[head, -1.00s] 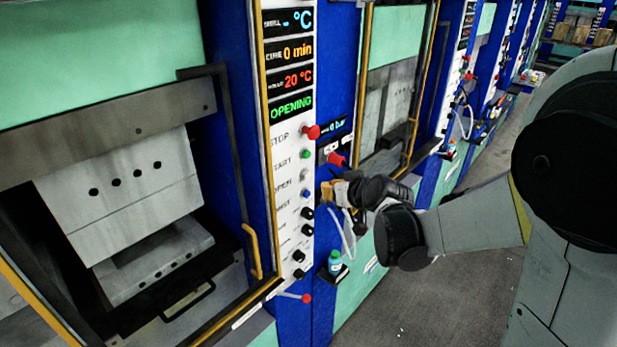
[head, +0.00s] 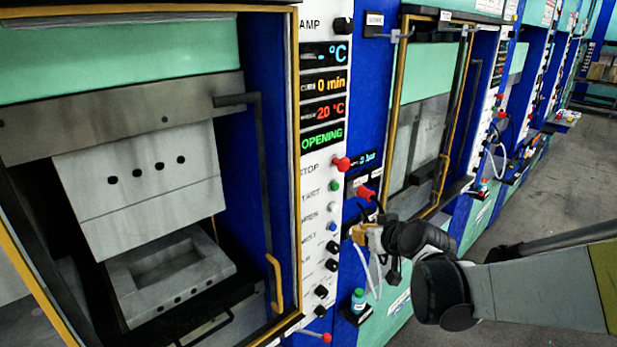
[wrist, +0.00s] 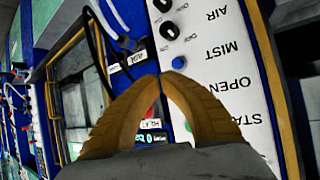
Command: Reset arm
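My gripper (head: 357,234) shows in the head view in front of the press's white control panel (head: 318,180), near its lower right edge. In the wrist view its two yellow fingers (wrist: 161,76) meet at the tips with nothing visible between them. My arm reaches in from the right. The panel display reads OPENING (head: 322,137) in green.
The near press stands open, with its upper mould (head: 145,185) above a hollow lower mould (head: 170,270). A yellow door handle (head: 274,284) stands left of the panel. A small bottle (head: 358,300) sits on a ledge below the gripper. Grey floor (head: 560,190) is clear at right.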

